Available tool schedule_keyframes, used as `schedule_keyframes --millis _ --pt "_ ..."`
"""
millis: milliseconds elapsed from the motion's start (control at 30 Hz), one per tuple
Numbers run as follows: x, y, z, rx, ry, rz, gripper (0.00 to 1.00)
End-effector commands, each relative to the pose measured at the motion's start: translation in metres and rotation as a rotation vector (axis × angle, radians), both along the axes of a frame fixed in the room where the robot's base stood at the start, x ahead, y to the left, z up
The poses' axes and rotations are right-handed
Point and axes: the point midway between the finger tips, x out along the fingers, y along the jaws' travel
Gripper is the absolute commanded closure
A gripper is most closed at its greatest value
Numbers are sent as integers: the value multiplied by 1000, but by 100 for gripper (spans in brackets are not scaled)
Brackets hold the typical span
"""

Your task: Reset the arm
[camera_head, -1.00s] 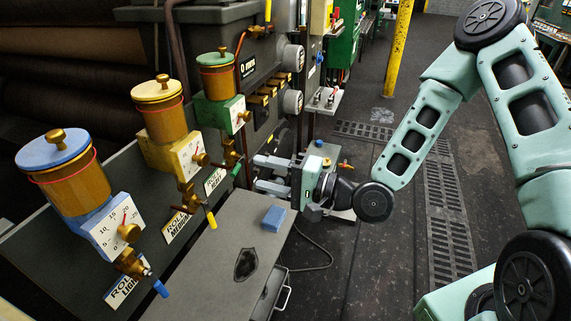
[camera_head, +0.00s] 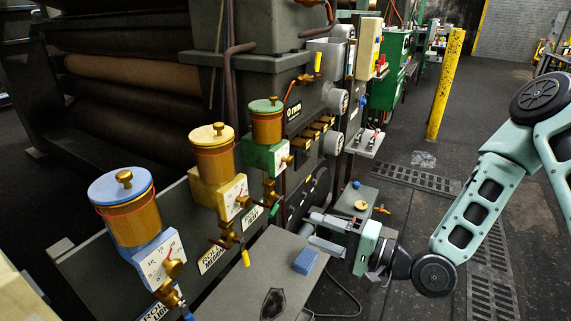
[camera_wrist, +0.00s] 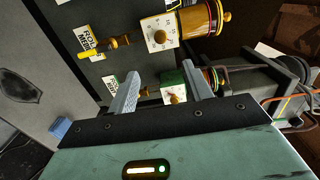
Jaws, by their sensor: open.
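My gripper (camera_head: 318,230) is at the end of my green arm, to the right of the oil cups in the head view. Its two fingers point left toward the machine, spread apart with nothing between them. In the wrist view my gripper (camera_wrist: 163,88) also shows both fingers apart. Behind them is the green-based gauge block (camera_wrist: 174,85). I cannot tell the exact gap between the fingers and the machine. My arm is bent, with its elbow off to the right.
Blue-lidded (camera_head: 122,205), yellow-lidded (camera_head: 212,150) and green-lidded (camera_head: 266,122) oil cups line the machine. A blue block (camera_head: 305,261) lies on the grey cabinet top (camera_head: 262,262) below my gripper. A yellow post (camera_head: 446,85) stands behind. Open floor with drain grates (camera_head: 420,180) lies to the right.

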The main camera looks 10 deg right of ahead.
Motion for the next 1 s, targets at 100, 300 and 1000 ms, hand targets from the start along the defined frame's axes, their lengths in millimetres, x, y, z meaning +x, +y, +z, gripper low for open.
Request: schedule_keyframes --millis 100,300,1000 --pt "-4 9 -7 -106 -9 51 50" --pt "-22 28 -40 -574 -45 268 50" --pt "-153 0 59 -1616 -54 904 50"
